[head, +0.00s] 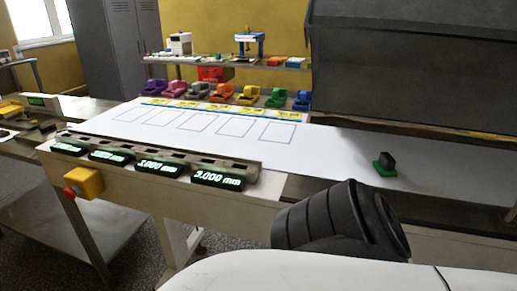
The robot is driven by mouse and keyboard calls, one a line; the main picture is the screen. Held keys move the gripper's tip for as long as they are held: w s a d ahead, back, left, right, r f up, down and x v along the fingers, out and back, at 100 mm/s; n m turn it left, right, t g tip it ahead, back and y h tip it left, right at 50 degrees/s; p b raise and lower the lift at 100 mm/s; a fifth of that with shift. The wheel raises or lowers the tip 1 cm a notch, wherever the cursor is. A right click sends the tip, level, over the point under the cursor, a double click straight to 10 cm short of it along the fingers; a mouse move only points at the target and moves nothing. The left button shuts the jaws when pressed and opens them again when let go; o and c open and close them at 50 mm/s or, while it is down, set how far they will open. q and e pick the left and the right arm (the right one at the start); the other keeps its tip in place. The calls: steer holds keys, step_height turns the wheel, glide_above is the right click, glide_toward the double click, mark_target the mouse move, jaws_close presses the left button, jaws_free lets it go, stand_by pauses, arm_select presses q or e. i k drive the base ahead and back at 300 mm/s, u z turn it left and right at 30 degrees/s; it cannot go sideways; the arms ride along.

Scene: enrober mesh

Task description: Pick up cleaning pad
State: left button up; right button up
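A small green pad with a dark block-shaped handle (385,163) rests on the white surface at the right of the head view; it looks like the cleaning pad. It sits upright, with clear surface around it, and nothing touches it. Neither of my grippers is in view. A dark ribbed part and a white part of my own body show at the bottom, nearer than the pad.
The white worktop (330,150) carries several outlined rectangles and yellow labels. Several coloured holders (248,95) line its back edge. Green-lit displays (218,180) and a red button (72,192) are along the front. A large dark housing (410,70) stands behind the right side.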

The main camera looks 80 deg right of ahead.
mark_target(386, 166)
steer(key=i, duration=0.4)
steer(key=z, duration=3.15)
